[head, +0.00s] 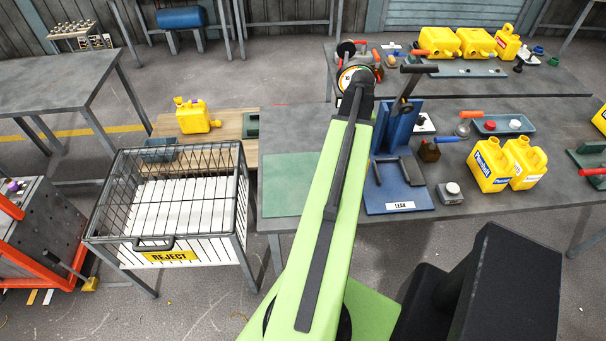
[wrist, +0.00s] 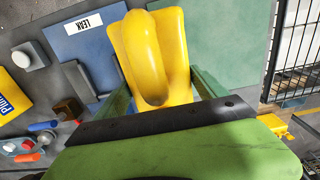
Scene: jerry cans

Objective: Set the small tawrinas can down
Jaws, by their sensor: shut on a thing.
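My gripper (wrist: 153,82) is shut on a yellow can (wrist: 150,50) in the wrist view, with a green finger on each side of it. The can's looped handle faces the camera. No label shows on it, so I cannot read whether it is the tawrinas can. It appears over the edge between the blue LEAK stand (wrist: 100,45) and the green mat (wrist: 228,45); its underside and any contact below are hidden. In the head view my arm hides the gripper and the held can. The green mat (head: 289,186) there is bare where visible.
The blue LEAK stand (head: 398,197) has an upright back just right of my arm. Two yellow cans (head: 490,165) stand farther right. The wire REJECT cage (head: 170,255) is left of the mat, with another yellow can (head: 197,118) on the wooden table behind it.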

